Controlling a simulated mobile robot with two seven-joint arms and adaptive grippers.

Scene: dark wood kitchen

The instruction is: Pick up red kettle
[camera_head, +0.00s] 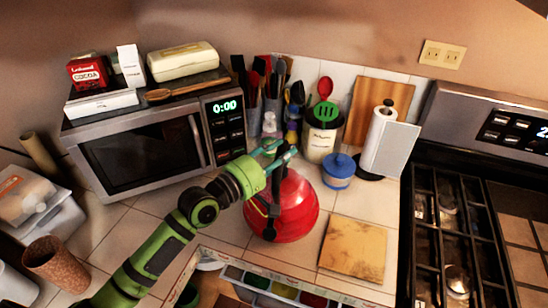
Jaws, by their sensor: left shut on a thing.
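The red kettle (297,214) stands on the tiled counter in front of the microwave, near the middle of the picture. A dark handle or bracket shows at its upper left, partly hidden by the gripper. My left gripper (283,154), with teal fingers on a green arm, reaches in from the lower left to the top of the kettle. Its fingers are shut on the kettle's handle. The kettle looks upright, and I cannot tell whether it is clear of the counter. My right gripper is not in view.
A microwave (140,150) stands behind left. An open drawer (285,287) is in front.

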